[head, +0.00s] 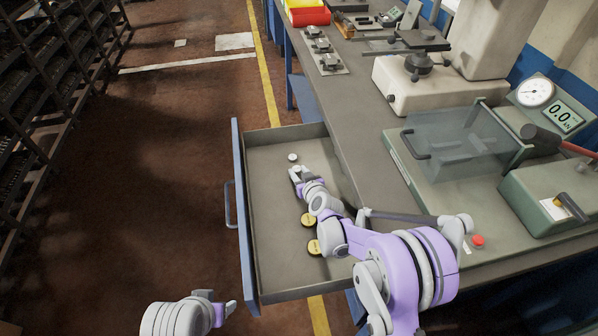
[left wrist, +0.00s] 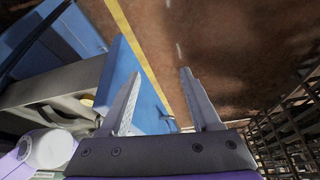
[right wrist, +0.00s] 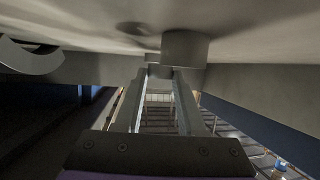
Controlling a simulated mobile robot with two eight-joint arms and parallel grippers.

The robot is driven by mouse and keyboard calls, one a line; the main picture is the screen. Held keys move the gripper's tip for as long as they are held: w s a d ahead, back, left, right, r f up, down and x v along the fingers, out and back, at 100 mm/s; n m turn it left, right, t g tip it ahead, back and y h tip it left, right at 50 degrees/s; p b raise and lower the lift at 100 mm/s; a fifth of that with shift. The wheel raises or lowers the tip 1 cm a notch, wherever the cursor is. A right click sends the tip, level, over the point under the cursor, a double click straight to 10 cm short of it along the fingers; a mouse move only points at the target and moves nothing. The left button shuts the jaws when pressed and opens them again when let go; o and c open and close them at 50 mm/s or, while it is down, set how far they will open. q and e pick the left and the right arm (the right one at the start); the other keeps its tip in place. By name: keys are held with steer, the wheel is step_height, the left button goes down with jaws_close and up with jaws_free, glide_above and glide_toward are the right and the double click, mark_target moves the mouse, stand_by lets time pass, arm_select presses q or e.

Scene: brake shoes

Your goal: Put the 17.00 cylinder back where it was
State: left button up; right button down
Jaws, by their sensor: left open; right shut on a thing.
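A small pale cylinder (head: 293,157) shows in the open drawer (head: 262,262), right at the tips of my right gripper (head: 297,171). In the right wrist view a grey cylinder (right wrist: 185,48) stands out at the fingertips (right wrist: 160,72), a little to their right. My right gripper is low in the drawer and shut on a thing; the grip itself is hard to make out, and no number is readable. My left gripper (left wrist: 158,90) is open and empty, outside the drawer; in the head view it is at the bottom left (head: 228,308).
Two brass-coloured round pieces (head: 308,220) (head: 314,247) lie in the drawer beside my right arm. The drawer's blue front (head: 241,200) has a handle. The bench top holds a clear-covered device (head: 455,140), a dial gauge (head: 535,92) and a red button (head: 478,241). The floor at left is clear.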

steer(key=c, duration=0.5)
jaws_free()
steer(key=shift+f, duration=0.15)
steer(key=shift+r, duration=0.2)
steer(key=shift+r+p, duration=0.4)
steer(key=shift+r, duration=0.15)
steer(key=p+v, duration=0.1)
steer(key=v, duration=1.1)
steer(key=shift+f+p, duration=0.1)
steer(key=shift+p, duration=0.2)
